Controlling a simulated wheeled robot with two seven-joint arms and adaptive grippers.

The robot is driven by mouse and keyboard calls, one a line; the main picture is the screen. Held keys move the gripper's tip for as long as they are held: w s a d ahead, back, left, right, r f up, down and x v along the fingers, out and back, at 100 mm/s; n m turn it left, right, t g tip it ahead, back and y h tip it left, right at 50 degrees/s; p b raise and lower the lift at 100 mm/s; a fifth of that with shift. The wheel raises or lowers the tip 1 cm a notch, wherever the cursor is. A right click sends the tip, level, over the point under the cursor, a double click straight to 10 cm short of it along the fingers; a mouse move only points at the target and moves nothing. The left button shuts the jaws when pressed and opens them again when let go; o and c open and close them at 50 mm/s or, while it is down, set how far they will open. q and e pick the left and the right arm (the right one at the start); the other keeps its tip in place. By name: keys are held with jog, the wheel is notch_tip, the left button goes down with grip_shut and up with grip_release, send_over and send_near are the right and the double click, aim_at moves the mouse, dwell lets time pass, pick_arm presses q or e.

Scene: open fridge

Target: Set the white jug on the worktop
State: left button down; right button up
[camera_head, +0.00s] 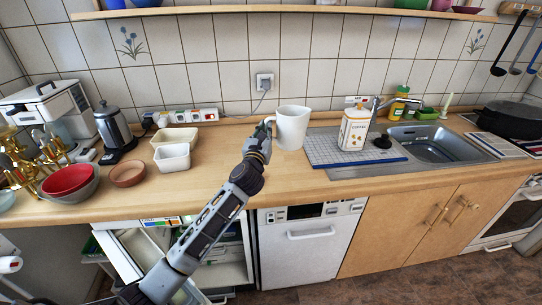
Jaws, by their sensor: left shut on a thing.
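The white jug (292,128) is upright over the back middle of the wooden worktop (225,160), just left of the blue drying mat. My left gripper (268,128) is shut on the jug at its left side, where the handle is. The fingers are small and partly merge with the handle. I cannot tell whether the jug's base touches the worktop. My right gripper is not in view.
A white canister (354,128) stands on the blue mat (340,150), beside the sink (440,145). White tubs (173,157), bowls (70,182) and a kettle (114,130) stand at left. The open fridge (225,255) is below. Worktop around the jug's left is clear.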

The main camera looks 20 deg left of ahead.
pick_arm(q)
jog(key=shift+s+d+f+h, duration=0.25)
jog(key=shift+s+f, duration=0.05)
jog(key=shift+f, duration=0.2)
jog(key=shift+s+d+f+h, duration=0.2)
jog(key=shift+s+f+h, duration=0.1)
jog(key=shift+f, duration=0.2)
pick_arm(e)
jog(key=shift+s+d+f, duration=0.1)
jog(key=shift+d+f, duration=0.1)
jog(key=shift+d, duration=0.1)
pick_arm(q)
jog(key=shift+f, duration=0.1)
notch_tip(320, 180, down, 6)
jog(key=b, duration=0.2)
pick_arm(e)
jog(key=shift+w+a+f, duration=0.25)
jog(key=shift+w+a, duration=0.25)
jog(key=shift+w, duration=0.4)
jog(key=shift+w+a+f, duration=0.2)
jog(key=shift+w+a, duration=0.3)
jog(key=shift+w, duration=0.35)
